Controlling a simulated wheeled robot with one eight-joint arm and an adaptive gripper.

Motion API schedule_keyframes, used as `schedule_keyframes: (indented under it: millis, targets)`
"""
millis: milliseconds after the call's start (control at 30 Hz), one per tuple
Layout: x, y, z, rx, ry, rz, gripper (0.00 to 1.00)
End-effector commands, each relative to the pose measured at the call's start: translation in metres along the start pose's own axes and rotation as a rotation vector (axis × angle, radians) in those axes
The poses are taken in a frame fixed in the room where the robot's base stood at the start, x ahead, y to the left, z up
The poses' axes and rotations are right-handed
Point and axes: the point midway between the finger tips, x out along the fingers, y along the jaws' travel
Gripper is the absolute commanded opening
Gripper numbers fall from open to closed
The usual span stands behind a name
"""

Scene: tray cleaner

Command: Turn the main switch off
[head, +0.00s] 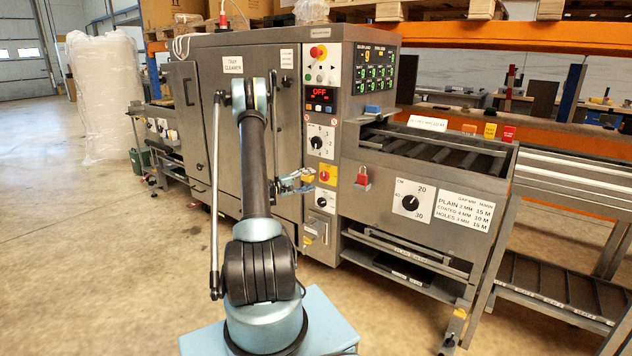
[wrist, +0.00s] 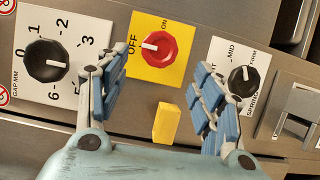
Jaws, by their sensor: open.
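The main switch is a red rotary knob on a yellow plate, seen in the wrist view (wrist: 158,47) and on the machine's control column in the head view (head: 324,175). OFF is printed left of the knob and ON at its upper right in the wrist view. The knob's white mark appears to point toward OFF. My gripper (wrist: 160,72) is open and empty, its blue-padded fingers spread either side of and below the knob in that picture. It appears apart from the knob.
A black gap dial (wrist: 44,60) and another black knob (wrist: 242,80) flank the switch in the wrist view. A yellow block (wrist: 165,123) shows between the fingers. A red padlock (head: 362,177) sits right of the column. The display (head: 320,93) reads OFF.

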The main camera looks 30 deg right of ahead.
Motion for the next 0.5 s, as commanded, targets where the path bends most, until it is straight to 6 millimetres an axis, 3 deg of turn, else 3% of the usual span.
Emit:
schedule_keyframes:
  millis: [200,500]
  targets:
    - [-0.038,-0.001,-0.001,0.0,0.003,0.0,0.61]
    - [-0.057,-0.001,0.0,-0.001,0.001,0.0,0.61]
